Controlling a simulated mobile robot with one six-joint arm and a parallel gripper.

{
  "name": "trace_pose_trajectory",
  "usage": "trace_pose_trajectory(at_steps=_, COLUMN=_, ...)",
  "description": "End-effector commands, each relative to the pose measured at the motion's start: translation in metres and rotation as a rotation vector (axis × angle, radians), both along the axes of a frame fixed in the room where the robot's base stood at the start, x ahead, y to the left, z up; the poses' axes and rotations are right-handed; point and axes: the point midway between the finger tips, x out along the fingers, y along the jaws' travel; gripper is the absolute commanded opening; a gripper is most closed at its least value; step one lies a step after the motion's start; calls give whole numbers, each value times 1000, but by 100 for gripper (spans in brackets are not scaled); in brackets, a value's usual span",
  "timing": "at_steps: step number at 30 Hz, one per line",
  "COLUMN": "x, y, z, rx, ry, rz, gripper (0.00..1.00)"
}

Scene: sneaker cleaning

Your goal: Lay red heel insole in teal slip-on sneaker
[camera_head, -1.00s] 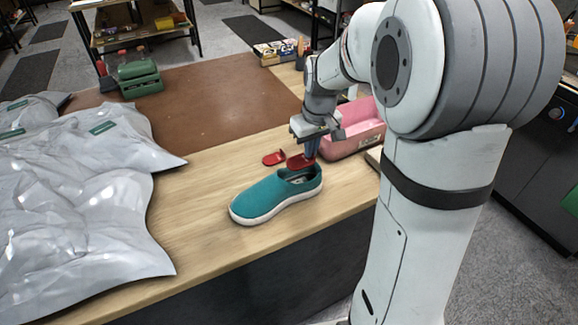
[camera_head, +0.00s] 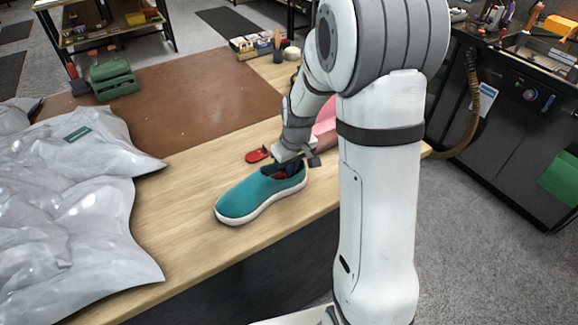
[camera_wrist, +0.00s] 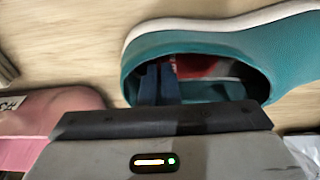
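The teal slip-on sneaker (camera_head: 245,196) stands upright on the wooden bench top, toe to the lower left, with a white sole. Its opening also shows in the wrist view (camera_wrist: 225,38). My gripper (camera_head: 284,169) reaches down into the opening at the heel end. In the wrist view its blue fingers (camera_wrist: 159,84) are close together inside the shoe. The red heel insole (camera_wrist: 203,68) is inside the opening, against the fingers, partly hidden by them and the rim. Whether it touches the shoe's floor cannot be told. A second red insole (camera_head: 257,154) lies on the bench behind the sneaker.
Grey plastic bags (camera_head: 70,215) cover the left of the bench. A brown mat (camera_head: 185,105) and a green box (camera_head: 112,77) are farther back. Wood left of the sneaker is clear.

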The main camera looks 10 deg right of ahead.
Motion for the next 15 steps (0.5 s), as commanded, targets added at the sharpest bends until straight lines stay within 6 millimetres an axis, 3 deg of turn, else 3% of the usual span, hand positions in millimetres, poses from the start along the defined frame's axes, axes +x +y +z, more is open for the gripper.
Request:
trace_pose_trajectory(at_steps=6, x=0, y=0, z=-4, rx=0, ry=0, rz=0, gripper=0)
trace_pose_trajectory(at_steps=9, x=0, y=0, z=-2, rx=0, ry=0, rz=1, gripper=11)
trace_pose_trajectory(at_steps=15, x=0, y=1, z=-2, rx=0, ry=0, rz=1, gripper=11)
